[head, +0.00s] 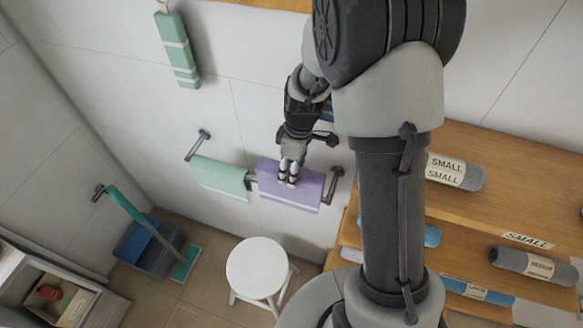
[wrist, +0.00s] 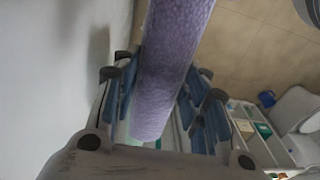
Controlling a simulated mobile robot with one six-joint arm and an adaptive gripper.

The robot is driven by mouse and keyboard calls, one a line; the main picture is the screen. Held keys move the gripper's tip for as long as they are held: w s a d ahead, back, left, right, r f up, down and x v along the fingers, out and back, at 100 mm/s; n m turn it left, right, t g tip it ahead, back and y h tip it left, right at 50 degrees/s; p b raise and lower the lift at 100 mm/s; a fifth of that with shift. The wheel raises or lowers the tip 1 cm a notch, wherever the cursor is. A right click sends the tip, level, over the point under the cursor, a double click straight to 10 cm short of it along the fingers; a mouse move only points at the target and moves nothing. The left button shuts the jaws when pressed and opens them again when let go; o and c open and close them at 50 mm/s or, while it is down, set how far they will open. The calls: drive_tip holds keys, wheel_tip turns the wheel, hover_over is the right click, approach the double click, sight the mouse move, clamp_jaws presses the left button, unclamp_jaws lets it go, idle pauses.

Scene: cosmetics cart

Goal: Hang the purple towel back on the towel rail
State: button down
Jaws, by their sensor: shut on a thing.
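The purple towel (head: 305,186) is at the right part of the towel rail (head: 248,184), folded over at its top with its front face hanging down. My gripper (head: 288,177) reaches it from above and is shut on its upper part. In the wrist view the towel (wrist: 168,60) runs as a rolled fold between the two fingers of my gripper (wrist: 163,105). The rail's right bracket (head: 334,182) shows just right of the towel. The towel covers the bar behind it, so I cannot tell whether it rests on the bar.
A mint-green towel (head: 218,174) hangs on the left part of the rail. A white stool (head: 256,268) stands below. A blue bucket (head: 146,250) and a green-handled mop (head: 128,206) are at the left. Wooden shelves (head: 510,190) with rolled towels are at the right.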

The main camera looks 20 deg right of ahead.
drive_tip(key=shift+f+b, duration=3.45)
drive_tip(key=shift+f, duration=0.8)
drive_tip(key=c, duration=0.9)
unclamp_jaws()
drive_tip(key=shift+o, duration=0.2)
drive_tip(key=shift+r, duration=0.1)
drive_tip(key=r, duration=0.4)
drive_tip(key=d+r, duration=0.1)
drive_tip(key=r, duration=0.2)
drive_tip(key=shift+r, duration=0.1)
drive_tip(key=shift+a+r, duration=0.1)
